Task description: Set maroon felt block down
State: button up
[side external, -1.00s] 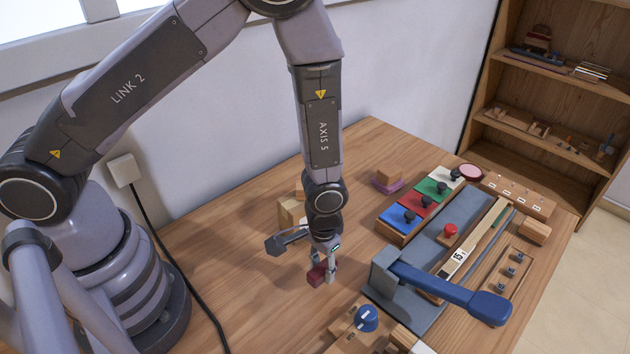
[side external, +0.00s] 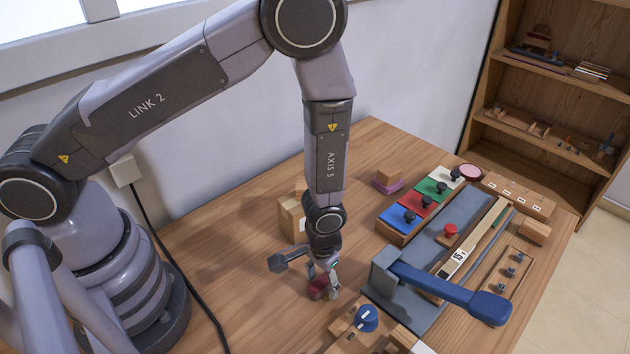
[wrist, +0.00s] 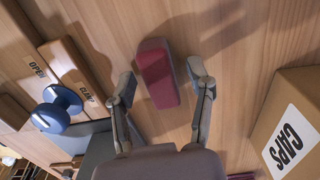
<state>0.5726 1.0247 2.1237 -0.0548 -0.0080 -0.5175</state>
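The maroon felt block (side external: 317,287) is low at the tabletop, between the fingers of my gripper (side external: 323,290) in the side view. My gripper is open. In the side view the fingers partly hide the block.
A blue knob (side external: 367,318) on a wooden base and a blue-handled lever (side external: 450,292) are near the gripper. The tabletop left of the gripper (side external: 235,270) is clear.

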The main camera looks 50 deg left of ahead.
notch_tip(320, 180, up, 12)
notch_tip(320, 180, up, 11)
jog(key=t, duration=0.1)
send_over(322, 281)
jog(key=w+a, duration=0.1)
jog(key=a, duration=0.4)
jog(key=s+a+r+t, duration=0.2)
jog(key=a+r, duration=0.3)
jog(key=r, duration=0.3)
jog(key=s+a+r+t, duration=0.2)
jog(key=s+a+r, duration=0.7)
jog(key=s, duration=0.4)
jog(key=shift+s+r+t, duration=0.2)
jog(key=shift+r+t, duration=0.1)
jog(key=shift+r, duration=0.05)
